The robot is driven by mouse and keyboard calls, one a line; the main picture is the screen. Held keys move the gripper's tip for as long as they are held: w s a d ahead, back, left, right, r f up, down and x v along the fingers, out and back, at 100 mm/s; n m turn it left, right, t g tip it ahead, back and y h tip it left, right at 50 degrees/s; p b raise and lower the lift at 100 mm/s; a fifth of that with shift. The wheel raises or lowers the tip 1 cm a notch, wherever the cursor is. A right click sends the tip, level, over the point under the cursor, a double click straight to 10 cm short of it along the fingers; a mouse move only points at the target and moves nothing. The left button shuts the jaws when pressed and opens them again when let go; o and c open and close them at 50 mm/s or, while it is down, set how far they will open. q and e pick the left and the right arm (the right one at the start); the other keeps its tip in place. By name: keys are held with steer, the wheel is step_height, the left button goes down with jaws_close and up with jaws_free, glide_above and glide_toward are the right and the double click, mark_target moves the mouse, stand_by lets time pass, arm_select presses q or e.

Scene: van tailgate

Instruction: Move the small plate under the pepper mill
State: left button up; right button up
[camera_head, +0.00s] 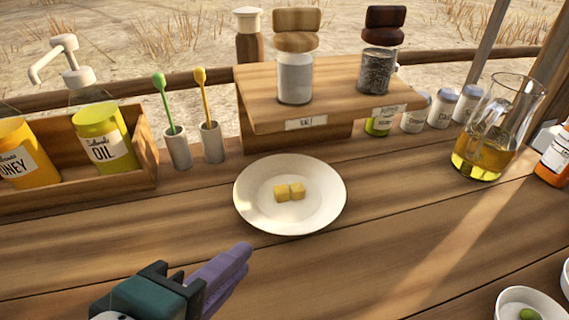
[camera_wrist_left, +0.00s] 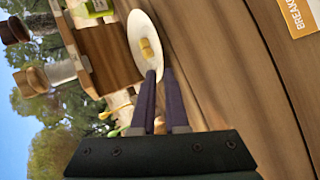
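The small white plate (camera_head: 255,212) lies on the wooden counter with two yellow cubes (camera_head: 289,192) on it. It also shows in the left wrist view (camera_wrist_left: 138,23). The pepper mill (camera_head: 376,72), a glass jar of dark grains with a dark brown top, stands on the raised wooden shelf, right of the plate and further back. My right gripper is out of view.
The salt mill (camera_head: 295,78) stands left on the shelf (camera_head: 335,88). A wooden box (camera_head: 148,165) with jars and two small cups with spoons are left. An oil jug (camera_head: 482,160) and small jars are right. A bowl (camera_head: 548,308) is front right. The front middle counter is clear.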

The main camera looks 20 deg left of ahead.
mark_target(274, 233)
arm_select(q)
steer(key=shift+w+d+f, duration=0.15)
steer(key=shift+w+f, duration=0.2)
steer(key=shift+f, duration=0.15)
steer(key=b+x, duration=0.1)
steer(key=x, duration=0.8)
steer(key=shift+w, duration=0.15)
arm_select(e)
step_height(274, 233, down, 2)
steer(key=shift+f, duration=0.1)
arm_select(q)
jaws_close()
stand_by(0.6)
